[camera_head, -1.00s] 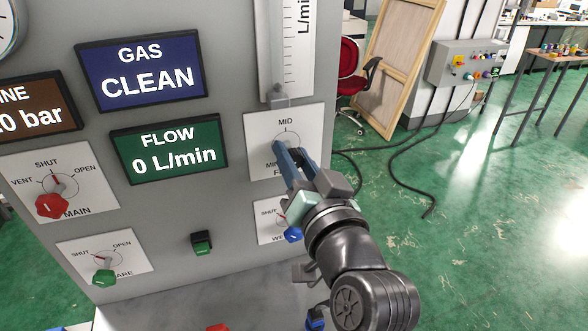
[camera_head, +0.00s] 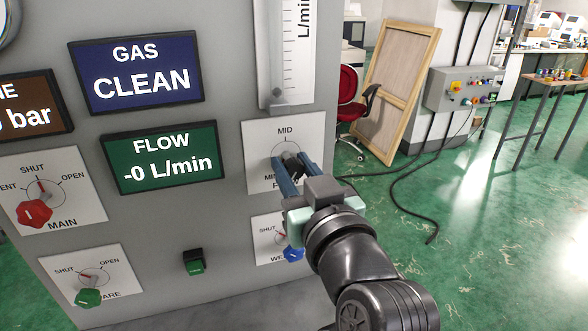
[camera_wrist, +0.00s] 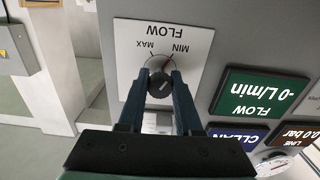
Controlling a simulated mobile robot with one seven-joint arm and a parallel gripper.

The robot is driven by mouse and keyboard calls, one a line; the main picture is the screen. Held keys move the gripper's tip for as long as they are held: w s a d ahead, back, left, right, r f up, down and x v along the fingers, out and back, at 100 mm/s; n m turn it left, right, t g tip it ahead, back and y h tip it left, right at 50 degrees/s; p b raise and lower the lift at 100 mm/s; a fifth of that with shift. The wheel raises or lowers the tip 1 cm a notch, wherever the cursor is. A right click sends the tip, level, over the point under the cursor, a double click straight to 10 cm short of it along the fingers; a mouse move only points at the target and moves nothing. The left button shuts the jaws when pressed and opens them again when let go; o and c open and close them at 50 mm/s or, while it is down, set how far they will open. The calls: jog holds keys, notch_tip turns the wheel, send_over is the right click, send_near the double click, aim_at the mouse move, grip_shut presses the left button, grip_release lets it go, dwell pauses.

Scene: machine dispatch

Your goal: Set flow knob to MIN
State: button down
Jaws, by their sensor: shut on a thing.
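The dark round flow knob (camera_wrist: 160,84) sits on a white plate (camera_wrist: 128,60) marked FLOW, MIN and MAX, which is upside down in the wrist view. A small red mark by the knob points toward the MIN label (camera_wrist: 180,47). My gripper (camera_wrist: 160,82) is shut on the knob, one blue finger on each side. In the head view my gripper (camera_head: 295,166) is at the plate (camera_head: 257,150) and partly hides the knob (camera_head: 291,164) and the lettering. The flow display (camera_head: 163,158) reads -0 L/min.
The blue knob (camera_head: 293,254) is just below my gripper, partly hidden by it. The red MAIN knob (camera_head: 35,213), green knob (camera_head: 88,298) and green button (camera_head: 194,262) are further left on the panel. Open floor with cables lies to the right.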

jog(key=c, duration=0.6)
grip_release()
jog(key=p+v, duration=0.3)
jog(key=v, duration=1)
